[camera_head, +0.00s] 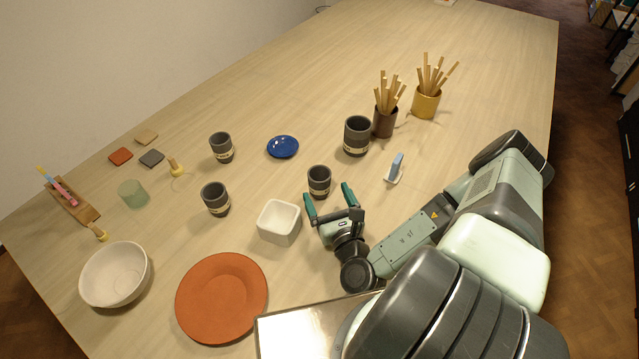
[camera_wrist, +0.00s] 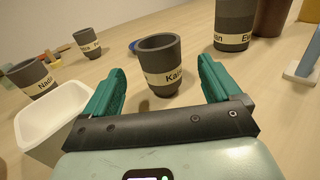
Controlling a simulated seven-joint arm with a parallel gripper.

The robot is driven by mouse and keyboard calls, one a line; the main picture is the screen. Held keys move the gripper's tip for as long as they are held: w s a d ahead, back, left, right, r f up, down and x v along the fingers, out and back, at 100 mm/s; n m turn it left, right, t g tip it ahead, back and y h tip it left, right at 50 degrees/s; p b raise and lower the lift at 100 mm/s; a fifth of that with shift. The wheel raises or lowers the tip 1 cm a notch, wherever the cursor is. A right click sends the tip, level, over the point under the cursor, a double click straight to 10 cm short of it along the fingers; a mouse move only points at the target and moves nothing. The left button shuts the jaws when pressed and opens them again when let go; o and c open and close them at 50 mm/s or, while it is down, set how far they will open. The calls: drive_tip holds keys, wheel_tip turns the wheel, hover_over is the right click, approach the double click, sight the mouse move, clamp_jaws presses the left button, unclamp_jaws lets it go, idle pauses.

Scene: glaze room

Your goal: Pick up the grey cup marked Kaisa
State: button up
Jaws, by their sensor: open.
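In the head view the cup in front of my gripper (camera_head: 319,178) is the same dark grey one. My gripper (camera_head: 329,193) is open and empty, with its green fingertips pointing at this cup. In the wrist view the cup shows between and beyond the two fingers (camera_wrist: 157,80). I cannot tell whether a finger touches it.
A white square bowl (camera_head: 279,222) stands close left of my gripper. Other grey cups stand at left (camera_head: 216,198), farther back (camera_head: 222,147) and behind right (camera_head: 356,135). A blue sponge in a holder (camera_head: 396,168) is at right. A terracotta plate (camera_head: 222,297) lies in front.

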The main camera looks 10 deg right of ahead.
sight(323, 187)
drive_tip(key=w, duration=0.6)
drive_tip(key=shift+w+a, duration=0.1)
drive_tip(key=shift+a, duration=0.25)
drive_tip(key=c, duration=1.2)
drive_tip(key=shift+o, duration=0.2)
drive_tip(key=shift+r, duration=0.1)
